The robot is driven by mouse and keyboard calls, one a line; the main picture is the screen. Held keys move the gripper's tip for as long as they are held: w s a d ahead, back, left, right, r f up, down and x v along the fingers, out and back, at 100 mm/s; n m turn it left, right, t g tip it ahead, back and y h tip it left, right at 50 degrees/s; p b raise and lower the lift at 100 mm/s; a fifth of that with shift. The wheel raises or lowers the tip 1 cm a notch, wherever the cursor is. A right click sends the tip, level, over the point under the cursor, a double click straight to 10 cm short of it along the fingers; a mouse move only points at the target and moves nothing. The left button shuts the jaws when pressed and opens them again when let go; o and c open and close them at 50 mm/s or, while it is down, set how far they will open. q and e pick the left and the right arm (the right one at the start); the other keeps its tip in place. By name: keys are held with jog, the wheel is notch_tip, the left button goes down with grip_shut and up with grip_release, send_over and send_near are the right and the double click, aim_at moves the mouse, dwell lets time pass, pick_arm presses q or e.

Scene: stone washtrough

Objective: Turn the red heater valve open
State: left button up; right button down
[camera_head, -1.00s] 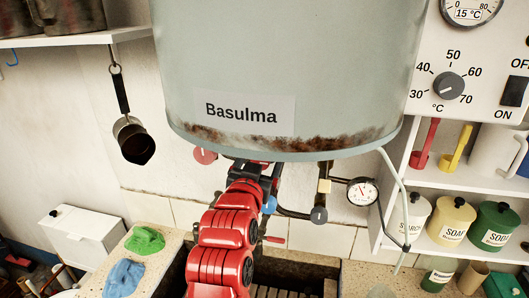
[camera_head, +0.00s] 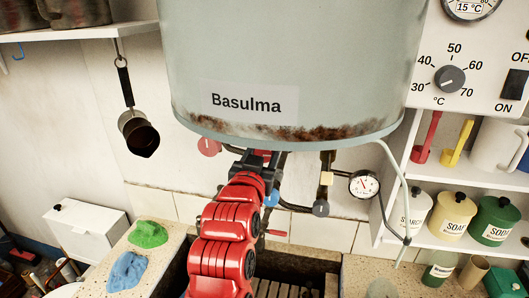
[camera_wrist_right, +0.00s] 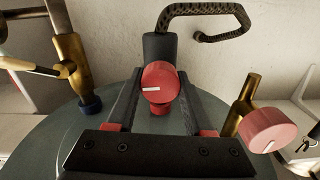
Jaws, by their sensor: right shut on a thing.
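A red round valve knob (camera_wrist_right: 160,82) with a white pointer mark sits under the grey heater tank (camera_head: 290,70) labelled Basulma. The mark lies nearly level in the right wrist view. My right gripper (camera_wrist_right: 161,110) has a finger on each side of this knob and is shut on it. In the head view, my right gripper (camera_head: 260,163) is under the tank's lower edge and hides most of the knob. A second red knob (camera_wrist_right: 272,130) stands apart, beside the gripper; it also shows in the head view (camera_head: 208,147). My left gripper is out of view.
Dark pipes, a blue fitting (camera_head: 272,197) and a pressure gauge (camera_head: 364,185) hang close to the right of the gripper. A control panel (camera_head: 470,60) and a shelf with pots are at the right. A saucepan (camera_head: 138,130) hangs at the left.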

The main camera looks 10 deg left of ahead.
jog(key=shift+a+f+n+b, duration=0.1)
jog(key=shift+f+n+b, duration=0.2)
jog(key=shift+n+b, duration=0.55)
jog(key=n, duration=0.3)
jog(key=shift+b, duration=0.4)
jog(key=shift+n, duration=0.85)
jog(key=n, duration=0.2)
jog(key=shift+n, duration=0.4)
jog(key=n+p, duration=0.1)
jog(key=n, duration=0.2)
jog(key=shift+r+n+p, duration=0.15)
jog(key=shift+n+p, duration=1.75)
jog(key=shift+n, duration=0.6)
